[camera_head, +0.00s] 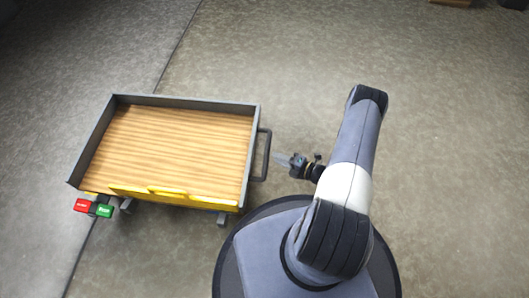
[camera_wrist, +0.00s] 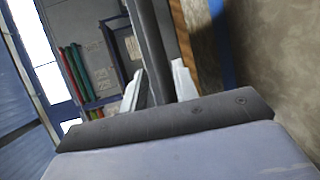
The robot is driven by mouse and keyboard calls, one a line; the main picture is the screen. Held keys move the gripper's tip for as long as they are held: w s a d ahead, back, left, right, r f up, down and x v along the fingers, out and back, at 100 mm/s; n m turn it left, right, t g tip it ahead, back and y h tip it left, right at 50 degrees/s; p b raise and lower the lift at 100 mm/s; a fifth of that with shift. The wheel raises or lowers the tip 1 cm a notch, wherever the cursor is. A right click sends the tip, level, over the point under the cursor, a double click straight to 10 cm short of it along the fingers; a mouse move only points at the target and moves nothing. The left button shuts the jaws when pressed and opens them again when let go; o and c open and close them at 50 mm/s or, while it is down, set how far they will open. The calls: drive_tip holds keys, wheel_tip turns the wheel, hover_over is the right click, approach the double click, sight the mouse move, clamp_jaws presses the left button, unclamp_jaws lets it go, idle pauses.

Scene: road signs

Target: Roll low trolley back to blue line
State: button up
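The low trolley (camera_head: 175,103) stands on the left in the head view, with a wooden deck, grey rim and yellow strips along its near edge. Its dark bar handle (camera_head: 267,156) is on its right side. My gripper (camera_head: 281,159) is open just right of the handle, with a small gap in the head view. In the wrist view, the handle bar (camera_wrist: 152,45) shows between the two pale fingers; I cannot tell whether they touch it. A blue stripe (camera_wrist: 222,48) on the floor shows in the wrist view; no blue line shows in the head view.
Red (camera_head: 82,205) and green (camera_head: 104,211) blocks sit at the trolley's near left corner. A dark seam crosses the concrete floor beneath it. Red and green rolls (camera_wrist: 80,72) stand in the wrist view's background.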

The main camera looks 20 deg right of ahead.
drive_tip(key=b+x, duration=0.1)
drive_tip(key=x, duration=0.6)
drive_tip(key=shift+w+a, duration=0.25)
drive_tip(key=shift+w, duration=0.05)
clamp_jaws()
